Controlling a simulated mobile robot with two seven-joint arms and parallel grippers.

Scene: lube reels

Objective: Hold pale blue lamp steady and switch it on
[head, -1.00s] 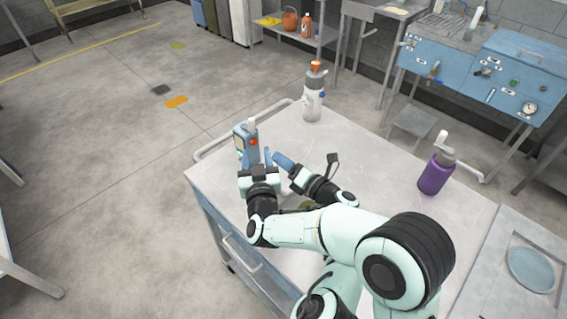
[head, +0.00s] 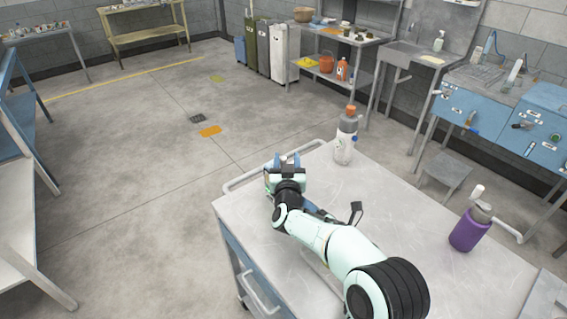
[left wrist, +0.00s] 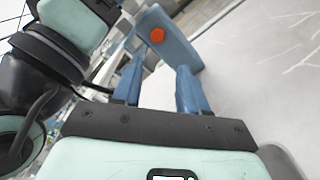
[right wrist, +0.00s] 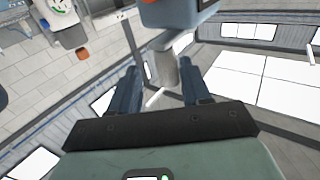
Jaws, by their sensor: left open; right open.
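In the right wrist view the lamp's blue body (right wrist: 178,14) is at the top edge. Its grey cylindrical top (right wrist: 168,72) shows between the open fingers of my right gripper (right wrist: 160,80); I cannot tell whether they touch it. In the head view my right gripper (head: 285,160) covers most of the lamp, and my right arm hides most of the left gripper. Both grippers are open.
The lamp is on a grey metal cart top (head: 400,215). A purple bottle (head: 470,230) stands on the right. A rail (head: 245,178) edges the far left end.

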